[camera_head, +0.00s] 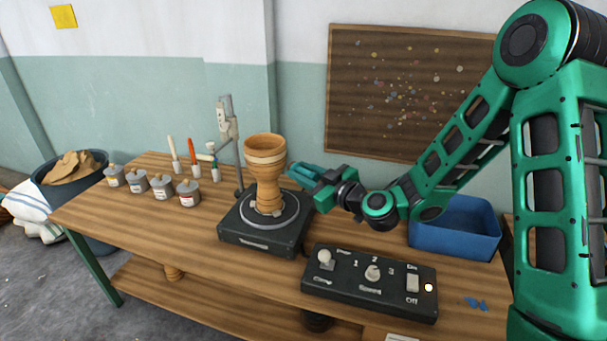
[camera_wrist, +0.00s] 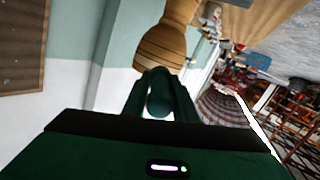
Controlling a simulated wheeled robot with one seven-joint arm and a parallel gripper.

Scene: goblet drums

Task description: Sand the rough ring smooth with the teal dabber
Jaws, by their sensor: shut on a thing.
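The goblet drum (camera_head: 268,185) stands upright on a dark turntable (camera_head: 262,243). It is wooden, with a paler ring (camera_head: 264,157) below its rim; I cannot judge the roughness. My gripper (camera_head: 297,174) is just right of the drum at about the height of its bowl. In the wrist view my gripper (camera_wrist: 159,82) is shut on the teal dabber (camera_wrist: 159,103), a dark teal cylinder between the fingers. The drum (camera_wrist: 163,46) shows just beyond the dabber's end. I cannot tell whether they touch. The dabber is hard to make out in the head view.
A control box (camera_head: 345,292) with knobs, an On/Off switch and a lit orange lamp sits at the front. A post (camera_head: 228,130) stands behind the drum. Several tins (camera_head: 162,187) and upright brushes stand left. A blue bin (camera_head: 455,235) is right.

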